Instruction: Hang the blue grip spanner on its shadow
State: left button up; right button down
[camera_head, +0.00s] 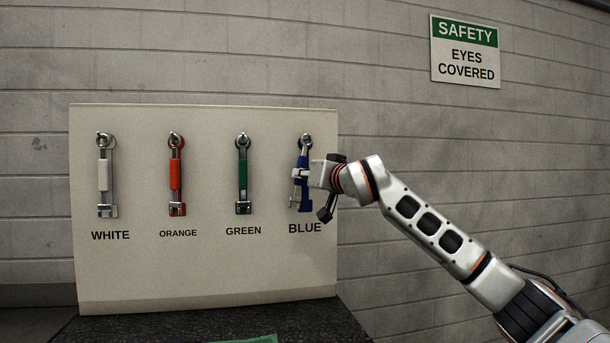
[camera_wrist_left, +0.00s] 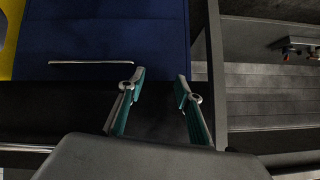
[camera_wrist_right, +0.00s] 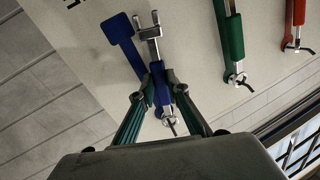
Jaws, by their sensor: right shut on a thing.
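The blue grip spanner (camera_head: 303,163) is at the rightmost place on the pale board, above the word BLUE. My right gripper (camera_head: 301,174) is shut on its blue grip (camera_wrist_right: 160,92). In the right wrist view the spanner's metal jaw (camera_wrist_right: 148,30) lies beside the head of the blue shadow (camera_wrist_right: 122,30), so the two do not line up. The spanner's ring end is by the peg (camera_wrist_right: 169,121); I cannot tell whether the ring is around it. My left gripper (camera_wrist_left: 160,80) is open and empty, and out of the head view.
White (camera_head: 104,175), orange (camera_head: 176,175) and green (camera_head: 242,175) grip spanners hang left of the blue place. The board (camera_head: 200,270) stands on a dark surface (camera_head: 190,326) against a block wall. A blue panel with a handle (camera_wrist_left: 90,63) is ahead of my left gripper.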

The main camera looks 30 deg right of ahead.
jog(key=c, duration=1.9)
grip_release()
jog(key=shift+s, duration=0.15)
